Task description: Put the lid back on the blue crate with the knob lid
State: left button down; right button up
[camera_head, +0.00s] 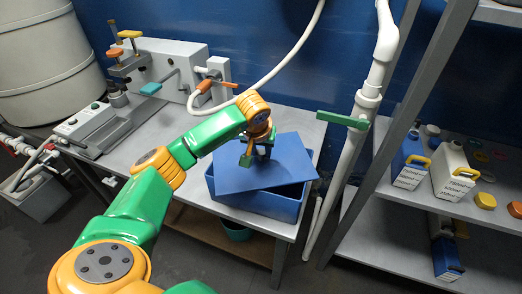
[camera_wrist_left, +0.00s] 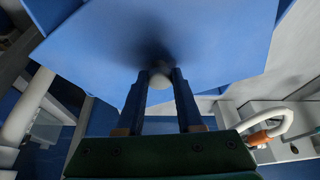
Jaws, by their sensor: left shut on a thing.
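The blue crate (camera_head: 255,203) stands on the grey bench near its right front corner. Its flat blue lid (camera_head: 289,165) is over it, turned askew to the rim, so that lid corners stick out past the crate. A gap shows under the front edge; whether the lid touches the rim I cannot tell. My left gripper (camera_head: 258,152) is above the lid's middle. In the left wrist view, the left gripper (camera_wrist_left: 161,88) is shut on the pale round knob (camera_wrist_left: 159,79) of the lid (camera_wrist_left: 205,45). My right gripper is out of view.
A grey apparatus (camera_head: 165,60) with orange and green handles stands at the back left of the bench (camera_head: 150,125). A white pipe (camera_head: 361,110) with a green lever (camera_head: 343,120) rises right of the crate. Shelves (camera_head: 400,222) with bottles are farther right.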

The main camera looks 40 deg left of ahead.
pick_arm(q)
grip_release()
dwell(0.4)
jog(key=shift+r, duration=0.1)
notch_tip(320, 180, up, 7)
jog(key=p, duration=0.6)
grip_shut()
dwell(0.4)
jog(key=shift+f, duration=0.35)
dwell(0.9)
